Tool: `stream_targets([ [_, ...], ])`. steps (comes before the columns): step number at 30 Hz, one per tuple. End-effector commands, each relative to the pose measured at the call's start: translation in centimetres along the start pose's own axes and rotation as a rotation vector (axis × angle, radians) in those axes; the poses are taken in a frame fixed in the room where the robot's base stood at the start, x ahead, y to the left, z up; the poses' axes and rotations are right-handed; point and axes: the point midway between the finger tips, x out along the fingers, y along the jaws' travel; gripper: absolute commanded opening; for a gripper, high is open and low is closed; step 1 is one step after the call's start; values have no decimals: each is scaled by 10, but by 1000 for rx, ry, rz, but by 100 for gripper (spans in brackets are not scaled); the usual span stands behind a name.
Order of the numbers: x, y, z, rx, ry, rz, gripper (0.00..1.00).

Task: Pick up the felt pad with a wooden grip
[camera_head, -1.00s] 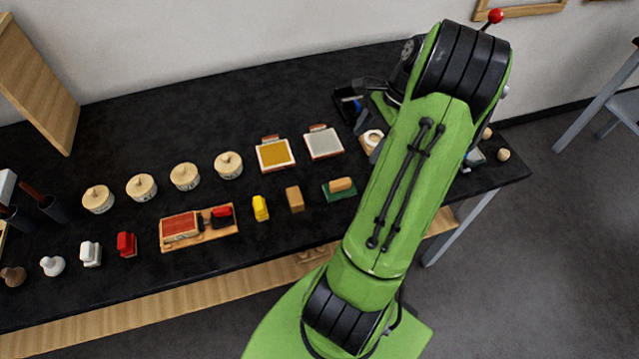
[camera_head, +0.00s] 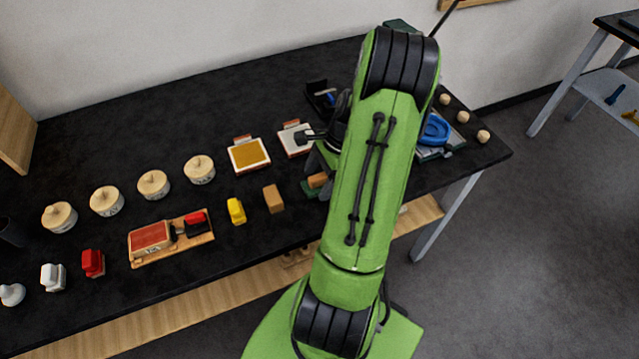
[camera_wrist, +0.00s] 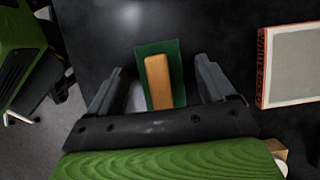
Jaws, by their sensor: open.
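The felt pad (camera_head: 309,189) is a green slab with a tan wooden grip (camera_head: 317,180) on top. It lies on the black table, partly hidden by my green arm in the head view. In the wrist view the green felt (camera_wrist: 144,58) and its wooden grip (camera_wrist: 158,80) show between the fingers of my gripper (camera_wrist: 161,72). The gripper is open, with one finger on each side of the pad and nothing held. How high the fingers are above the table, I cannot tell.
On the black table (camera_head: 230,110), a wooden block (camera_head: 273,199) and a yellow object (camera_head: 236,211) stand left of the felt pad. A white-topped pad (camera_head: 295,138) lies behind it; a blue ring-shaped object (camera_head: 434,131) is at right. Lidded jars line the left.

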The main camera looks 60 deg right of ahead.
Motion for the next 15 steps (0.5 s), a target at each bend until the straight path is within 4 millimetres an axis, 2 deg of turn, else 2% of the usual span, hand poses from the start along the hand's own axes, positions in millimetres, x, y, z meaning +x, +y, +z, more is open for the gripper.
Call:
stream_targets([
  [2, -1, 0, 0, 0, 0, 0, 81],
  [12, -1, 0, 0, 0, 0, 0, 29],
  [14, -1, 0, 0, 0, 0, 0, 21],
  [15, -1, 0, 0, 0, 0, 0, 21],
])
